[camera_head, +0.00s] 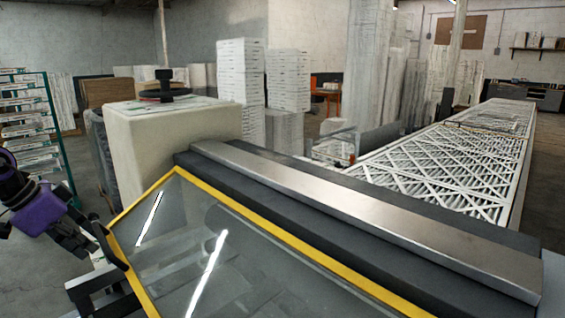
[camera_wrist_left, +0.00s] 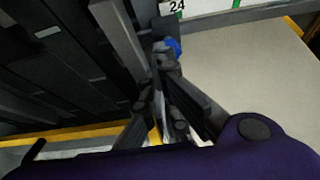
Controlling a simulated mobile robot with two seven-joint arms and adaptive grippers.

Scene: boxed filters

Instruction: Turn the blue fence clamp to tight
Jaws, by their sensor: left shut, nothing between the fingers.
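The blue fence clamp (camera_wrist_left: 174,46) shows as a small blue patch in the left wrist view, beside a dark bracket and just beyond my fingertips. Most of it is hidden, and I cannot tell its turn angle or whether the fingers touch it. My left gripper (camera_wrist_left: 159,70) is shut with nothing between its fingers. In the camera_head view my left gripper (camera_head: 103,240) is at the lower left, by the left edge of the yellow-framed clear guard. The clamp cannot be made out there. My right gripper is not in view.
The yellow-framed clear guard (camera_head: 225,265) fills the lower middle, in front of a long metal-topped beam (camera_head: 370,210). A beige housing (camera_head: 165,150) stands behind. A white "24" label (camera_wrist_left: 177,7) is near the clamp. A conveyor of filters (camera_head: 450,165) is at right.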

